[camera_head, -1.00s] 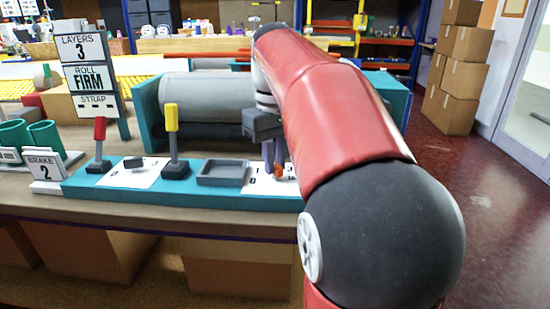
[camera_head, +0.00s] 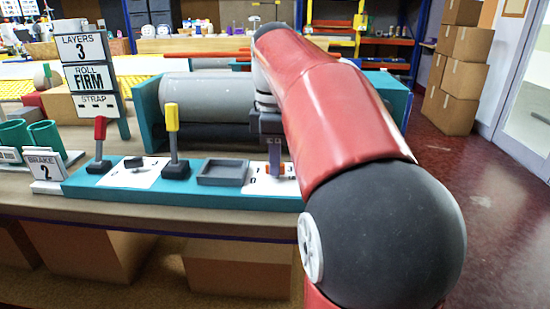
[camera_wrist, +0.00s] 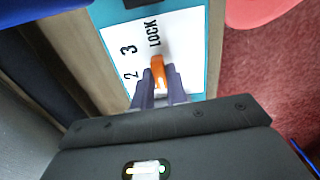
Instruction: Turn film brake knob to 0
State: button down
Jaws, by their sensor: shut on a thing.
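The film brake knob is an orange bar (camera_wrist: 157,66) on a white dial card (camera_wrist: 177,50) in the wrist view. The card shows 2, 3 and LOCK; the rest of the dial is hidden under my gripper. My gripper (camera_wrist: 159,88) is shut on the knob, a finger on each side. The knob's visible end lies towards LOCK; I cannot tell which end is the pointer. In the head view my gripper (camera_head: 274,171) points down at the right part of the teal panel (camera_head: 225,200), with a bit of orange at its tips. The brake sign (camera_head: 43,170) appears to read 2.
Left of the dial on the panel are a grey tray (camera_head: 222,181), a yellow-handled lever (camera_head: 174,140), a black knob (camera_head: 133,162) and a red-handled lever (camera_head: 99,145). A grey roller (camera_head: 200,98) lies behind. My arm covers the panel's right end.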

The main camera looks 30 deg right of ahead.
jog(key=shift+n, duration=1.7)
jog(key=c, duration=1.4)
grip_release()
notch_tip(320, 180, up, 8)
jog(key=shift+f, duration=0.1)
